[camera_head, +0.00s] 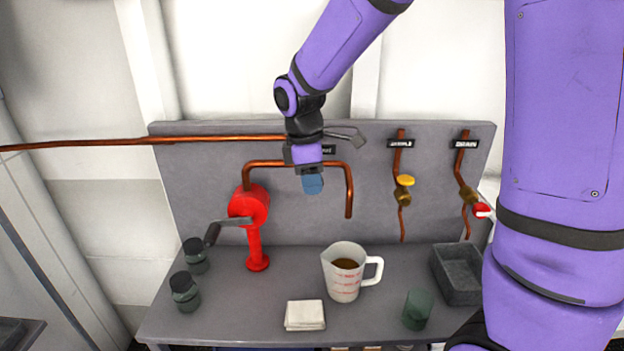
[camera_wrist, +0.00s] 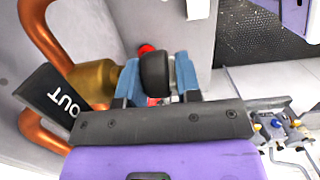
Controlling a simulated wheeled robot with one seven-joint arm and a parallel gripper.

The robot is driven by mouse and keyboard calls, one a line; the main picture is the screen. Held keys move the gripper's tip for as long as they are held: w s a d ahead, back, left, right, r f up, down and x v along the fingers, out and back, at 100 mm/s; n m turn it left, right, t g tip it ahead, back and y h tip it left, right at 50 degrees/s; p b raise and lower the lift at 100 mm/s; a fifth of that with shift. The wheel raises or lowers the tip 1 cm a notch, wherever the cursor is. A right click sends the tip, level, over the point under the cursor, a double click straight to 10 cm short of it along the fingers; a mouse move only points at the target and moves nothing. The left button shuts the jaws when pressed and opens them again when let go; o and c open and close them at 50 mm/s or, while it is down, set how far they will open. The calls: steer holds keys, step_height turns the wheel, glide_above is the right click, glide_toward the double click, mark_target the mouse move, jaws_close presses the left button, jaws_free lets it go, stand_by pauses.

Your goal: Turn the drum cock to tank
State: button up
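In the wrist view, a brass cock body (camera_wrist: 94,82) on a copper pipe has a black handle (camera_wrist: 157,75). I take this to be the drum cock. My gripper (camera_head: 312,184) is at the back panel over the copper pipework. A dark plate (camera_wrist: 50,103) beside the brass body reads "OUT". In the head view my gripper and wrist hide the cock; only part of a label (camera_head: 328,150) shows.
A red pump (camera_head: 250,205) with a grey crank stands left. A measuring jug (camera_head: 343,275) with brown liquid, a white cloth (camera_head: 305,315), a green cup (camera_head: 417,309), a grey tray (camera_head: 458,274) and two dark jars (camera_head: 185,292) stand on the bench. Yellow (camera_head: 405,181) and red (camera_head: 481,210) valves are right.

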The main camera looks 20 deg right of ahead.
steer(key=o, duration=0.3)
steer(key=r, duration=0.3)
steer(key=a+r, duration=0.1)
steer(key=r, duration=0.6)
steer(key=shift+w+a+r, duration=0.15)
steer(key=shift+w+r, duration=0.1)
steer(key=shift+r, duration=0.1)
steer(key=s+d+r+m+t, duration=0.1)
steer(key=s+d+m+t, duration=0.2)
steer(key=s+m, duration=0.3)
steer(key=s+d+r+m+t+y, duration=0.1)
steer(key=s+d+m, duration=0.4)
steer(key=s, duration=1.1)
steer(key=shift+s+d+r+m+t, duration=0.15)
steer(key=shift+s+r+m+t, duration=0.3)
steer(key=shift+m+t, duration=0.65)
